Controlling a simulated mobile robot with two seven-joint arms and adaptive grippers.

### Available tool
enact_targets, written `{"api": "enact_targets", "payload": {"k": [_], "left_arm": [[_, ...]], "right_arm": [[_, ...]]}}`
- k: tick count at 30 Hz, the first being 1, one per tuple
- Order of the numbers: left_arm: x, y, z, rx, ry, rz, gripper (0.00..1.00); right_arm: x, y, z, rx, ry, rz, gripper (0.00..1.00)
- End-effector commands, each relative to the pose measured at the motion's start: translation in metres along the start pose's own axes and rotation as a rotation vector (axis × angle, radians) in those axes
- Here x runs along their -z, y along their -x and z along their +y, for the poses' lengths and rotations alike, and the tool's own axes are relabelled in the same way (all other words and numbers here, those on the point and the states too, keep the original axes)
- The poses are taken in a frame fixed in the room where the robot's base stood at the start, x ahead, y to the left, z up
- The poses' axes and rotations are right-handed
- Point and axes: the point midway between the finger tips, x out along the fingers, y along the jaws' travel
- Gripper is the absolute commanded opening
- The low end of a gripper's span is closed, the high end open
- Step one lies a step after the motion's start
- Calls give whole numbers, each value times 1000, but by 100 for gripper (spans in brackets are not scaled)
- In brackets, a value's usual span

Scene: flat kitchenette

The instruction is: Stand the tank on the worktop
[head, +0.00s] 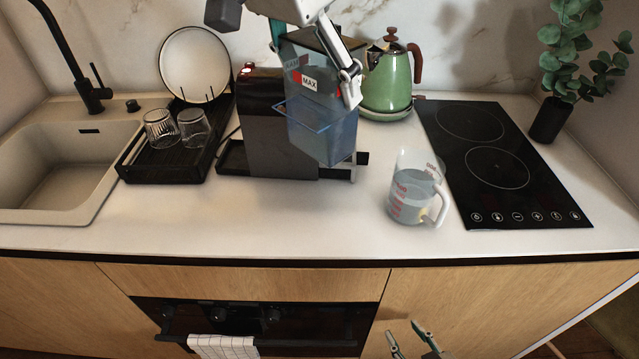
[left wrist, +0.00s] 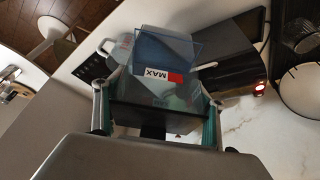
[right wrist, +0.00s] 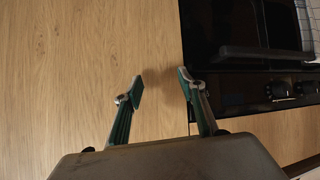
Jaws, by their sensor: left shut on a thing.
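The tank (head: 322,130) is a clear bluish box with a MAX label and water showing in its lower part. It hangs above the worktop (head: 290,215), in front of the right part of the dark coffee machine (head: 262,125). My left gripper (head: 318,62) is shut on the tank near its dark top edge. The tank also shows in the left wrist view (left wrist: 165,55), between the fingers (left wrist: 155,108). My right gripper (head: 415,345) is open and empty, low in front of the wooden cabinet doors. The right wrist view shows its fingers apart (right wrist: 160,92).
A measuring jug (head: 412,188) with water stands right of the tank. A green kettle (head: 388,80) is behind, and a black hob (head: 500,160) is at the right. A black rack with glasses (head: 170,140) and the sink (head: 60,160) are left. The front worktop centre is clear.

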Motion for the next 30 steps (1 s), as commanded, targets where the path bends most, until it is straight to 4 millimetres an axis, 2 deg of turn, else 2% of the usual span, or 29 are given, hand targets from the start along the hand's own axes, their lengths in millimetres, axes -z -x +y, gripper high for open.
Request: {"api": "enact_targets", "payload": {"k": [1, 3, 12, 16, 18, 24, 30], "left_arm": [[-3, -11, -1, -1, 1, 3, 16], [-6, -17, -1, -2, 1, 2, 16], [-18, -49, -1, -7, 1, -2, 16], [-24, -65, -3, -10, 5, -5, 16], [-30, -75, -2, -4, 2, -4, 16], [-43, -106, -1, -1, 0, 2, 16], [-47, -117, -1, 1, 1, 3, 16]], "right_arm": [[-17, -6, -3, 3, -1, -12, 40], [-29, -11, -6, 5, -1, -22, 40], [-70, -26, -10, 6, 15, -54, 40], [-76, -33, -5, -6, 32, -51, 40], [-63, -34, 3, -18, 41, -32, 40], [-58, -39, 7, -24, 47, -20, 40], [-64, -37, 4, -20, 49, -31, 40]]}}
